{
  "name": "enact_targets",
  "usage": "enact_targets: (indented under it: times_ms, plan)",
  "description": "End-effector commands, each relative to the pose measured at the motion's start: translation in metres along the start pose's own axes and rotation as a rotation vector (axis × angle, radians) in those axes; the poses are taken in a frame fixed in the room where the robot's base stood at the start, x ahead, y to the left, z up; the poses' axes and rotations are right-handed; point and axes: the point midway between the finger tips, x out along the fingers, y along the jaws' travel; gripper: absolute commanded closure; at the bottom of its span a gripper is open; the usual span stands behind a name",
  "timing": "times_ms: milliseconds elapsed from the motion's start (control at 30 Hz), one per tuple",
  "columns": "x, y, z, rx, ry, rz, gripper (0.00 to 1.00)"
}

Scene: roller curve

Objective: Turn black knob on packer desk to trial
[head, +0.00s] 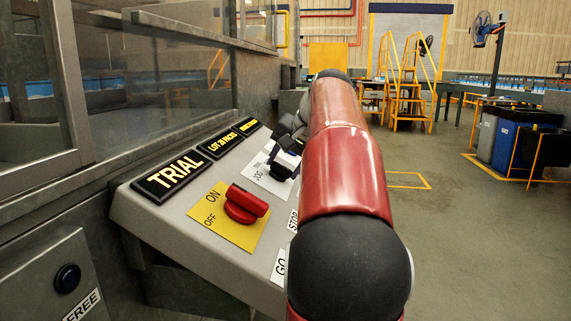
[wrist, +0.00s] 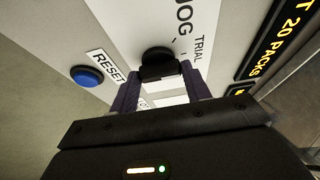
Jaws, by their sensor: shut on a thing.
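The black knob (wrist: 157,60) sits on a white plate (wrist: 190,20) lettered JOG and TRIAL in the wrist view. My gripper (wrist: 160,84) has its two fingers on either side of the knob and is shut on it. The fingers and gripper body hide part of the knob and plate, and its exact pointing direction is hard to tell. In the head view the knob (head: 281,174) shows as a dark shape on the packer desk (head: 150,215), partly hidden by my gripper and red arm.
A red switch (head: 246,204) on a yellow ON/OFF plate is nearer on the desk. Signs reading TRIAL (head: 172,176) and LOT 20 PACKS (head: 222,143) line its back edge. A blue RESET button (wrist: 87,75) is beside the knob. Open floor (head: 470,240) lies right.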

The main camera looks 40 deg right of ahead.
Motion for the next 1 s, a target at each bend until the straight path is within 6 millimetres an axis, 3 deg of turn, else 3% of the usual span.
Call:
enact_targets:
  times_ms: [400,433,567,867,1000]
  plan:
    - [-0.001,0.0,-0.001,-0.006,0.003,-0.002,0.76]
    - [-0.001,0.0,-0.001,-0.006,0.003,-0.002,0.49]
    - [-0.001,0.0,0.0,-0.006,0.002,-0.002,0.32]
    - [-0.002,0.0,0.0,-0.006,0.001,-0.002,0.31]
    - [-0.017,0.0,-0.001,-0.005,0.003,-0.002,0.31]
